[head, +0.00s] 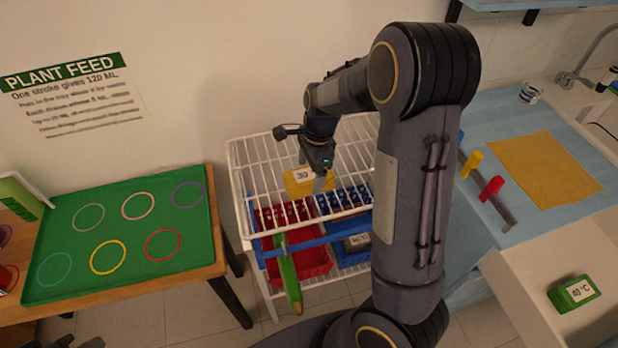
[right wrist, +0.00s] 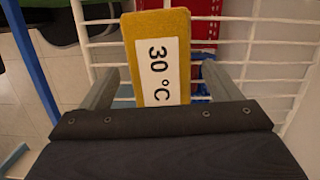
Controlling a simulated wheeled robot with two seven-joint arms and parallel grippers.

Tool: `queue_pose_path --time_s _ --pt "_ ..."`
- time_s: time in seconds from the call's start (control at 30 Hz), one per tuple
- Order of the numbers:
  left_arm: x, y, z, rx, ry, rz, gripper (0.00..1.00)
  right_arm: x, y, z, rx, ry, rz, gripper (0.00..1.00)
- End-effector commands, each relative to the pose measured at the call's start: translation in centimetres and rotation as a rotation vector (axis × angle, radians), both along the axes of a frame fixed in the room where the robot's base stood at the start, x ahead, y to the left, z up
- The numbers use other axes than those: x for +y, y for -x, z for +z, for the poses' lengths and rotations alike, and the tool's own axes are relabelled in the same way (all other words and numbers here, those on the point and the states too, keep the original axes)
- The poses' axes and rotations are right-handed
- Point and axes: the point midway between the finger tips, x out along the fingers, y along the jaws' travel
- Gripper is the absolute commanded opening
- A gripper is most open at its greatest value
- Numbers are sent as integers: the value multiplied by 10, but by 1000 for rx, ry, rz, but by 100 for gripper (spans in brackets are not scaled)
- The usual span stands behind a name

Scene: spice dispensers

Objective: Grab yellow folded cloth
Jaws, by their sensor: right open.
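The yellow folded cloth (head: 294,186) lies on the top shelf of the white wire rack. It is a small block with a white "30 °C" label, and it also shows in the right wrist view (right wrist: 158,22). My right gripper (head: 321,184) is open above the shelf at the cloth and partly hides it in the head view. In the right wrist view its fingers (right wrist: 160,82) stand on either side of the cloth's near end, with a gap on both sides. My left gripper is not clearly visible.
The wire rack (head: 250,160) holds red bins (head: 310,262) and blue bins below. A green tray (head: 125,235) with coloured rings is on the left table. On the right are a flat yellow cloth (head: 540,170), a red-and-yellow-handled bar (head: 490,190) and a green "40 °C" block (head: 572,293).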

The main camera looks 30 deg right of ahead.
Motion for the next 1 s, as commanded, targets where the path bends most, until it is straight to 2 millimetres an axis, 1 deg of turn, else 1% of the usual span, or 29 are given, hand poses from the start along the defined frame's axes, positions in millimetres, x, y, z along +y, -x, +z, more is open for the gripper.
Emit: queue_pose_path --time_s 0.03,0.13,0.23,0.4,0.7,0.8,1.0 --pt "0 0 1 0 0 0 0 1 1 -7 4 0 1 84" --pt "0 0 1 0 0 0 0 2 0 -17 2 0 0 84" --pt "0 0 1 0 0 0 0 3 0 -20 -1 0 1 84" --pt "0 0 1 0 0 0 0 3 0 -20 -1 0 1 84" --pt "0 0 1 0 0 0 0 3 0 -19 -1 0 1 44" --pt "0 0 1 0 0 0 0 3 0 -19 -2 0 1 33" --pt "0 0 1 0 0 0 0 3 0 -19 -2 0 1 33"
